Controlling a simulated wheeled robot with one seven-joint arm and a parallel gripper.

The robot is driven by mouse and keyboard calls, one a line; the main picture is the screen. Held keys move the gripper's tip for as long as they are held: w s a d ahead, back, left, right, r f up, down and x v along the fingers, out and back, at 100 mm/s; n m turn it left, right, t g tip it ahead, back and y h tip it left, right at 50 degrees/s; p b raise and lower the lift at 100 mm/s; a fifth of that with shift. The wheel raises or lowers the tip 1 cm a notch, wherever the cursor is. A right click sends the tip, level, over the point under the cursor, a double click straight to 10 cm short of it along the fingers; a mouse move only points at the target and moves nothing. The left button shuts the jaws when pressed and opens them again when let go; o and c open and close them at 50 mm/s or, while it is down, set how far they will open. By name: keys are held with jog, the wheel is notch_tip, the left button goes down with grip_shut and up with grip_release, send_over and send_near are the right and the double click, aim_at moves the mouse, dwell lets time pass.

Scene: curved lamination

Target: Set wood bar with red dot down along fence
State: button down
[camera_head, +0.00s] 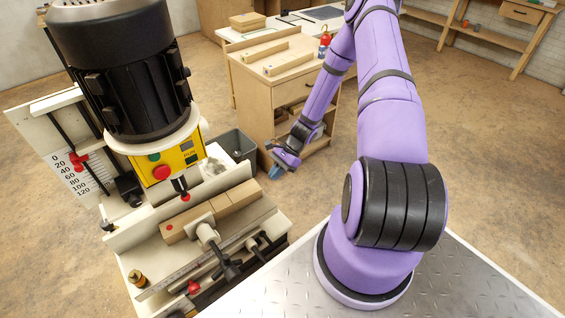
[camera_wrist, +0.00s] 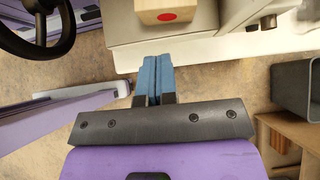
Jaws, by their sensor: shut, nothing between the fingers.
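The wood bar with the red dot (camera_head: 205,219) lies on the machine's table, lengthwise along the pale upright fence (camera_head: 146,217). Its red dot is on the end face at the left in the head view. In the wrist view the bar's dotted end (camera_wrist: 166,8) shows at the top edge, on the pale table. A clamp (camera_head: 207,234) stands at the bar's front side; I cannot tell whether it presses on it. My gripper (camera_head: 273,172) is off to the right of the machine, apart from the bar. Its blue fingertips (camera_wrist: 155,70) are together and empty.
The machine's black motor head (camera_head: 130,75) hangs over the table. A grey bin (camera_head: 234,146) stands behind it. A wooden cabinet (camera_head: 262,105) with more bars (camera_head: 290,62) on top is behind my gripper. A red bottle (camera_head: 324,44) stands there. Open floor lies right.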

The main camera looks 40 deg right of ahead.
aim_at(257, 187)
jog(key=shift+a, duration=2.15)
jog(key=a, duration=0.6)
jog(key=shift+a, duration=0.35)
jog(key=d, duration=0.4)
jog(key=shift+d+f, duration=0.1)
jog(key=v, duration=1)
